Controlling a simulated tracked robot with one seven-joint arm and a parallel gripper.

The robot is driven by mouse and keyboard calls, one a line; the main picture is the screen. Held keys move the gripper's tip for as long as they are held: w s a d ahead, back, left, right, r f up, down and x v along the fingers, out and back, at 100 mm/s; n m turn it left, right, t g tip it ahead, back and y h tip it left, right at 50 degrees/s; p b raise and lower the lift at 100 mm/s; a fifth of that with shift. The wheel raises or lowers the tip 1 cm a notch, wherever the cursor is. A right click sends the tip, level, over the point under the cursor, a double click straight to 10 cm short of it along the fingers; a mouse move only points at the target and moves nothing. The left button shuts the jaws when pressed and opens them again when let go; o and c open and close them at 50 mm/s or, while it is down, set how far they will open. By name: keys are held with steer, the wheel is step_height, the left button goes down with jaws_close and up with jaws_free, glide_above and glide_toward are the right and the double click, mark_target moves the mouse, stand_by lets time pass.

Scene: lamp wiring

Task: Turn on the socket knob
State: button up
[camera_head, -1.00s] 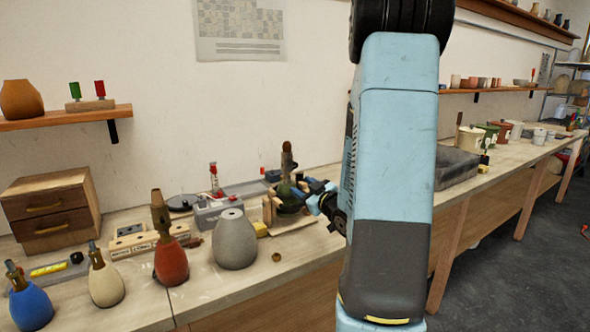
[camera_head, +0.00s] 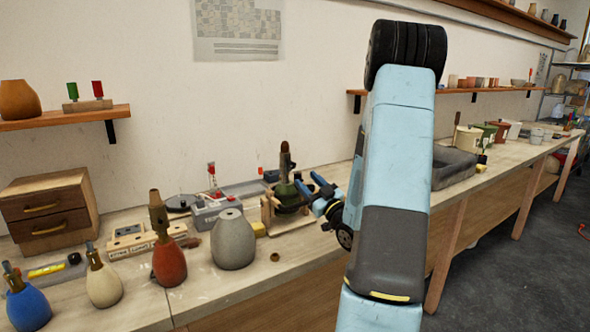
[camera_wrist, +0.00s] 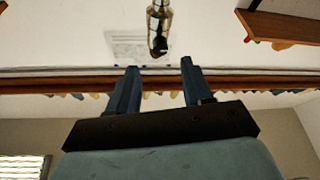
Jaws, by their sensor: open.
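A green lamp base (camera_head: 284,192) stands in a wooden holder (camera_head: 266,214) on the bench, with a brown-brass socket (camera_head: 285,160) upright on top. In the wrist view a shiny brass socket (camera_wrist: 160,20) hangs in from the top edge, with a small dark part (camera_wrist: 158,45), perhaps its knob. My gripper (camera_head: 311,183) is just right of the green lamp, below the socket top in the head view. In the wrist view my gripper (camera_wrist: 157,64) has its two blue fingers wide apart, nothing between them. I cannot tell whether it touches the lamp.
A grey vase (camera_head: 234,240), a red lamp base (camera_head: 170,262), a cream one (camera_head: 103,284) and a blue one (camera_head: 28,306) stand to the left. A grey box (camera_head: 215,212) sits behind the vase. A dark tray (camera_head: 455,166) lies right, beyond my arm.

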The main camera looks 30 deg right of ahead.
mark_target(293, 166)
steer(key=x, duration=0.7)
steer(key=shift+w+r, duration=0.1)
steer(key=shift+w, duration=0.2)
steer(key=shift+c, duration=0.3)
steer(key=shift+a, duration=0.1)
jaws_close()
